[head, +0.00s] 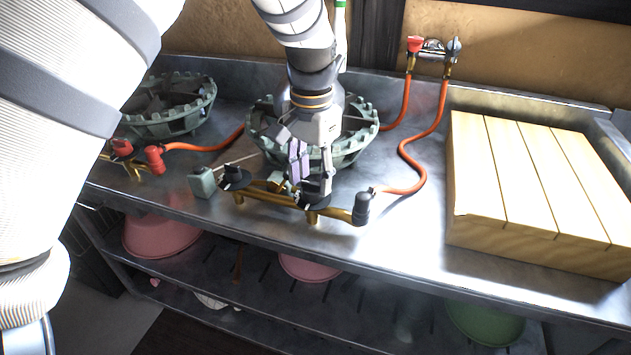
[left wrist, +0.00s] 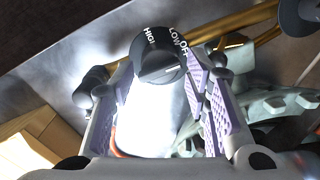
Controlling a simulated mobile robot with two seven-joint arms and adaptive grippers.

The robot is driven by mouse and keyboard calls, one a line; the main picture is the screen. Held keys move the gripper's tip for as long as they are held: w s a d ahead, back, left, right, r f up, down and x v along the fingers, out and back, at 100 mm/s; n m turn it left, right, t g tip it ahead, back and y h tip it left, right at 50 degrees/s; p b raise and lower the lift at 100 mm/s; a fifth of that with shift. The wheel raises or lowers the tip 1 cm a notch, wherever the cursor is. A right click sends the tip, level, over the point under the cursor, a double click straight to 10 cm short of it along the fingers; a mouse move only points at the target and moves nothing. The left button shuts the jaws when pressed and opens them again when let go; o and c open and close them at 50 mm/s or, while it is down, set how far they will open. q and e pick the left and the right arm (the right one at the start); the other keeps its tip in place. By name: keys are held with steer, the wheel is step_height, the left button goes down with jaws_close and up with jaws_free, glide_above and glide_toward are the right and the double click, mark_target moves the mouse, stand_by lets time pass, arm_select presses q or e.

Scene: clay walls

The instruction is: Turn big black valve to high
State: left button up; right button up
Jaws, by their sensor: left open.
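A round black valve knob (left wrist: 158,58) marked HIGH, LOW and OFF shows large in the left wrist view. Its white pointer line lies nearly level, its right end towards the OFF side. In the head view this knob (head: 314,187) sits on the brass pipe before the right burner, partly hidden by my gripper. My left gripper (head: 309,172) is open at the knob. In the left wrist view its purple-padded fingers (left wrist: 160,90) stand on either side of the knob; contact is not clear. My right gripper is not in view.
Another black knob (head: 234,177) is left on the same brass pipe (head: 265,187). The right burner ring (head: 365,135) is under my wrist; another burner (head: 175,110) is left. Orange hoses (head: 410,150) run behind. A wooden block (head: 535,180) fills the right of the metal counter (head: 410,230).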

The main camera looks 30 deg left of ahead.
arm_select(q)
step_height(320, 180, down, 2)
steer(key=c, duration=0.8)
steer(key=shift+c, duration=0.2)
